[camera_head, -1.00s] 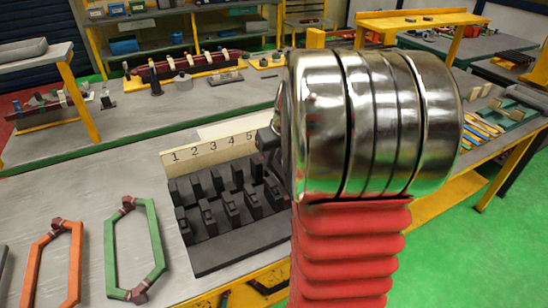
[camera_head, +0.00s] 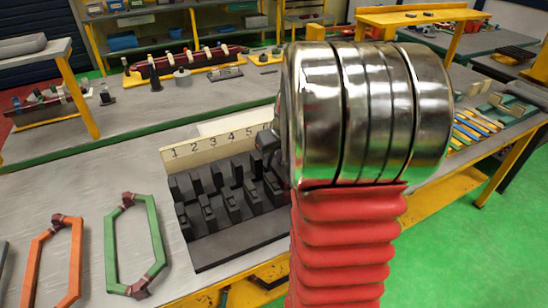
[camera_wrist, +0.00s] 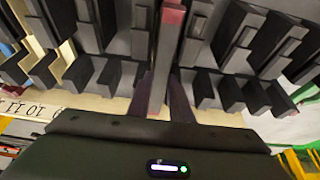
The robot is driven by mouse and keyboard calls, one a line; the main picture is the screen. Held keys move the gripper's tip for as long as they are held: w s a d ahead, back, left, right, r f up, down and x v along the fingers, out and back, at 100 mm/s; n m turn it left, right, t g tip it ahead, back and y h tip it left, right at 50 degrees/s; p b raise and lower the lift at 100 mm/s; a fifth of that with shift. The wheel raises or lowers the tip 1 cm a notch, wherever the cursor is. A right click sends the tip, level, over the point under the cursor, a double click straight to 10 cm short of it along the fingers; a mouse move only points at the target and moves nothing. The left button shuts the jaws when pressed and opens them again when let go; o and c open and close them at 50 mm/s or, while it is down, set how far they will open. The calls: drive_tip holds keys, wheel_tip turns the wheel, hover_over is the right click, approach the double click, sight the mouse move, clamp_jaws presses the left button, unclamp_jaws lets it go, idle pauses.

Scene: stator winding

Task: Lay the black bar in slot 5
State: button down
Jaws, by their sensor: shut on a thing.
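In the wrist view my gripper (camera_wrist: 165,98) has its two dark fingers close on either side of a narrow dark grey bar (camera_wrist: 163,62) with a red end at the top. The bar runs lengthwise between rows of black teeth on the slotted block (camera_wrist: 108,42). I cannot tell whether it is down in a slot or above it, or which slot. In the head view the black block (camera_head: 225,248) stands in front of a cream strip (camera_head: 190,158) with numbers 1 to 5 showing. My arm hides the block's right part and the bar there.
A green hexagonal coil (camera_head: 114,245) and an orange one (camera_head: 37,262) lie left of the block. Coloured strips (camera_head: 470,130) lie on the bench to the right. The bench left of the number strip is clear.

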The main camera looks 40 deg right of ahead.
sight(274, 163)
drive_tip(key=shift+f, duration=1.35)
idle(1.3)
drive_tip(key=c, duration=1.5)
unclamp_jaws()
drive_tip(key=shift+r, duration=0.85)
drive_tip(key=shift+r, duration=3.7)
drive_tip(key=shift+s, duration=0.1)
drive_tip(key=v, duration=1.3)
drive_tip(key=shift+s+a+r, duration=0.1)
drive_tip(key=shift+s+r, duration=0.05)
drive_tip(key=shift+r, duration=0.15)
